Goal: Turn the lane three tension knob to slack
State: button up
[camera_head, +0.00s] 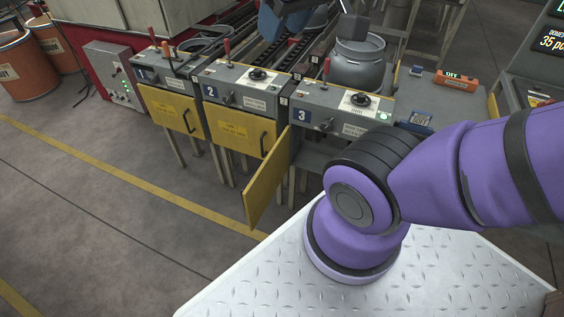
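The lane three box (343,112) is a grey unit with a blue "3" label, just right of the middle. On its top a round black knob (361,99) sits on a white dial plate; the plate's markings are too small to read. A red-tipped lever (326,70) stands at its back left, and a small dark handle (327,124) is on its front. The yellow door (268,180) below swings open toward me. My purple arm passes in front of the unit's lower right and leaves the picture at the right. My gripper is not in view.
Lane two (240,88) and lane one (165,68) boxes stand to the left, with yellow doors shut. A grey metal can (359,65) stands behind lane three.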

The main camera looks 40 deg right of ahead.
aim_at(325, 126)
jog(key=i+j+z, duration=0.5)
jog(key=z, duration=0.25)
jog(key=i+j+z, duration=0.15)
jog(key=j+z, duration=0.2)
jog(key=i+j+z, duration=0.1)
jog(key=j+z, duration=0.25)
jog(key=i+j+z, duration=0.1)
jog(key=j+z, duration=0.65)
jog(key=j, duration=0.15)
